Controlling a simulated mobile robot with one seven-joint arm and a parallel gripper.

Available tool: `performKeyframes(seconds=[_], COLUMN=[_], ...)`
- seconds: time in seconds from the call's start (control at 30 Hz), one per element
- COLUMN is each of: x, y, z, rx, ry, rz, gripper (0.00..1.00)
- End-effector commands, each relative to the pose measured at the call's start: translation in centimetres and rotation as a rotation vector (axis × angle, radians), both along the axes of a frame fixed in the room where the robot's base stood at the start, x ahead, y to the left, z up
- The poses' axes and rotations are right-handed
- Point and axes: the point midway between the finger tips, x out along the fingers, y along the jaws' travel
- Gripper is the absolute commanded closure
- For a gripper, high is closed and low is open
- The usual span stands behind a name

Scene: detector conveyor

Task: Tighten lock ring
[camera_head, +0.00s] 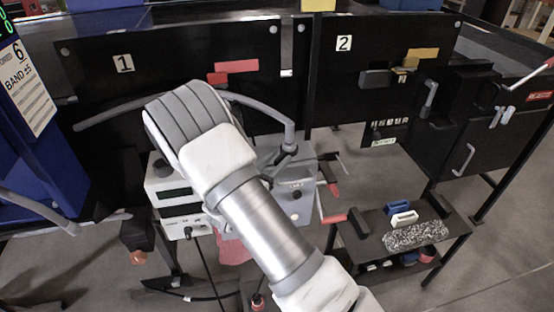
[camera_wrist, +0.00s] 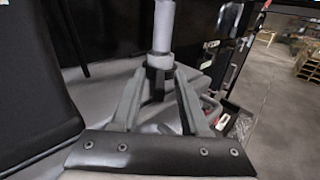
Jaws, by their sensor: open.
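A dark collar, which looks like the lock ring (camera_wrist: 160,63), sits around the foot of the post. My gripper (camera_wrist: 160,82) is open, with one finger on each side of the collar's lower part. I cannot tell whether the fingers touch it.
Black panels marked 1 (camera_head: 123,64) and 2 (camera_head: 344,43) stand behind. A dark shelf (camera_head: 365,255) with several small parts is at the lower right. A grey instrument box (camera_head: 175,190) with a display stands left of my arm. Red-tipped handles (camera_head: 333,218) stick out at the right.

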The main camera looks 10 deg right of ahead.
Motion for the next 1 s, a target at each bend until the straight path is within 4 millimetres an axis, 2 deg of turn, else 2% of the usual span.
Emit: performKeyframes(seconds=[0.03, 0.2, 0.27, 1.0], x=[-0.01, -0.02, -0.03, -0.04], y=[0.01, 0.01, 0.01, 0.02], z=[0.0, 0.01, 0.01, 0.01], rx=[0.0, 0.0, 0.0, 0.0], ry=[0.0, 0.0, 0.0, 0.0], rz=[0.0, 0.0, 0.0, -0.001], gripper=[0.6, 0.91, 1.0, 1.0])
